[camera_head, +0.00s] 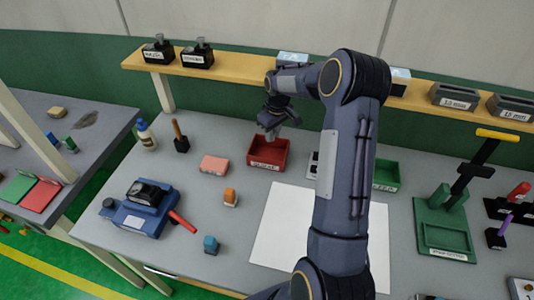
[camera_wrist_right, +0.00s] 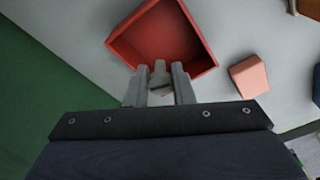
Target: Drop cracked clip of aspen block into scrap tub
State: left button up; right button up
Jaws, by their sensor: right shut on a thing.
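The red tub (camera_head: 283,154) stands on the grey bench behind the white sheet, with a label on its front that is too small to read surely. It also shows in the right wrist view (camera_wrist_right: 203,62), open and with an empty-looking floor. My right gripper (camera_head: 270,134) is above the tub's back left part. In the right wrist view my right gripper (camera_wrist_right: 160,82) is shut on a small grey clip (camera_wrist_right: 160,76), which shows between the fingers against the tub. Any crack in it is too small to see. My left gripper is out of view.
A pink block (camera_head: 214,165) lies left of the tub and also shows in the right wrist view (camera_wrist_right: 249,76). An orange block (camera_head: 230,197) and a blue block (camera_head: 211,245) stand nearer. A green tray (camera_head: 386,176) is to the right. A wooden shelf (camera_head: 230,68) runs behind.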

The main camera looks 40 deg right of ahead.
jog(key=shift+s+a, duration=0.3)
jog(key=shift+s, duration=0.1)
jog(key=shift+w+d+f, duration=0.1)
jog(key=shift+f, duration=0.05)
jog(key=o, duration=1)
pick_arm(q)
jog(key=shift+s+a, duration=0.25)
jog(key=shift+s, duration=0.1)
pick_arm(e)
jog(key=s+a+r, duration=0.3)
jog(key=r, duration=0.1)
jog(key=s+a+r, duration=0.3)
jog(key=s+r, duration=0.1)
jog(key=s+a+r, duration=0.3)
jog(key=s+r, duration=0.1)
jog(key=r, duration=0.1)
jog(key=shift+a, duration=0.1)
